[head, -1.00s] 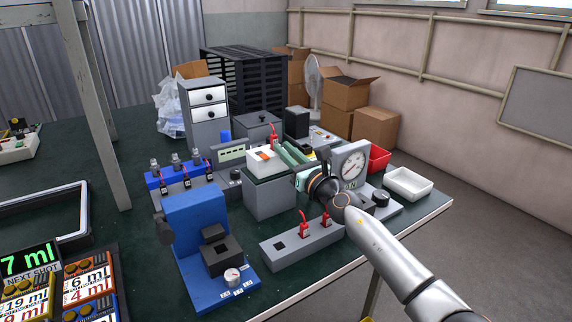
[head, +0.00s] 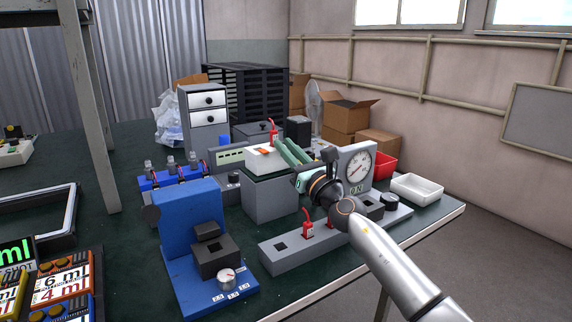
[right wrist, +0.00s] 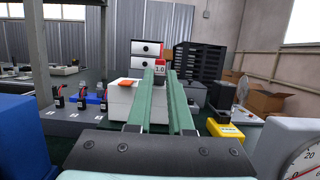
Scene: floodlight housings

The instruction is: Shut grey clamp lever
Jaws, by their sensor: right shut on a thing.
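My right gripper (head: 277,139) has long green fingers, reaching in front of and above a white-topped grey box (head: 270,195). It is shut on a small red tagged piece (head: 273,128) with a thin stem. In the right wrist view the piece (right wrist: 160,69) reads "1.0" between the fingertips (right wrist: 165,75). I cannot make out a grey clamp lever for sure. A blue fixture (head: 187,222) with a black block (head: 214,256) and a knob stands at the front left. A grey gauge unit (head: 358,170) stands behind my right wrist, partly hidden. My left gripper is not in view.
Red (head: 383,165) and white trays (head: 414,187) sit at the right edge.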

